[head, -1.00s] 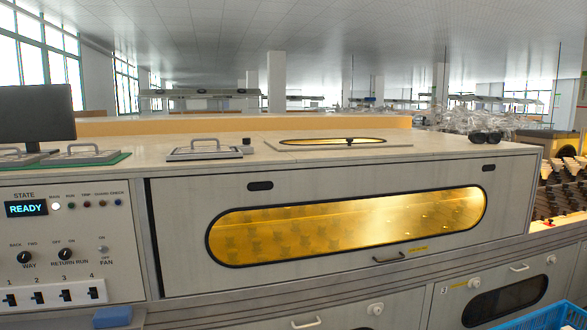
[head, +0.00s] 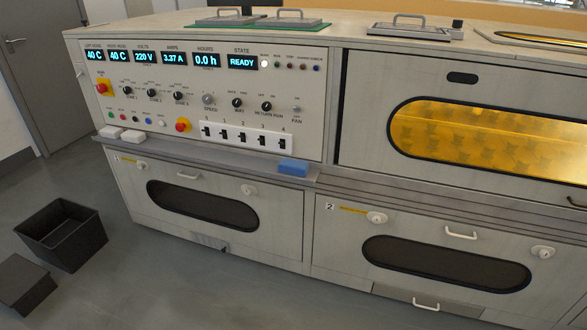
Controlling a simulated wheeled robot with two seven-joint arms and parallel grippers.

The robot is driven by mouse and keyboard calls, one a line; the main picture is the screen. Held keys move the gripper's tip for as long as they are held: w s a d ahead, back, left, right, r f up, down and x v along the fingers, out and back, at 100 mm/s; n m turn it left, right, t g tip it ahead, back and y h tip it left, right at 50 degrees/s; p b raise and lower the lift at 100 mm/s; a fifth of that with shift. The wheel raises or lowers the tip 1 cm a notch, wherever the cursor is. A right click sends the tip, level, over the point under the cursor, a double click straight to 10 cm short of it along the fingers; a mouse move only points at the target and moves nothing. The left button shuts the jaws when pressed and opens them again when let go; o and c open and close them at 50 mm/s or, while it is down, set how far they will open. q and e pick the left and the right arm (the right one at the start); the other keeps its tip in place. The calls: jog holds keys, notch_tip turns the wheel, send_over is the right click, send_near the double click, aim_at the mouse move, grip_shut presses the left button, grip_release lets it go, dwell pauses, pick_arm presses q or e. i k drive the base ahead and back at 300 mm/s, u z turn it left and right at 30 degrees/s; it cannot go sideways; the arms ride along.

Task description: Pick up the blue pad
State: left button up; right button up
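The blue pad (head: 293,167) is a small blue block. It lies on the narrow grey ledge (head: 240,158) below the control panel, at the ledge's right part, under the row of numbered switches. Nothing touches it that I can see. Neither of my grippers is in the head view.
Two white pads (head: 122,134) lie at the ledge's left end. The control panel (head: 200,95) with knobs and red buttons rises behind the ledge. Lower doors with handles (head: 461,233) are below.

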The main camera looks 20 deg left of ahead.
aim_at(287, 166)
jog(key=k, duration=0.55)
jog(key=u, duration=0.65)
jog(key=i, duration=0.95)
jog(key=z, duration=0.55)
jog(key=i, duration=0.7)
jog(key=z, duration=0.55)
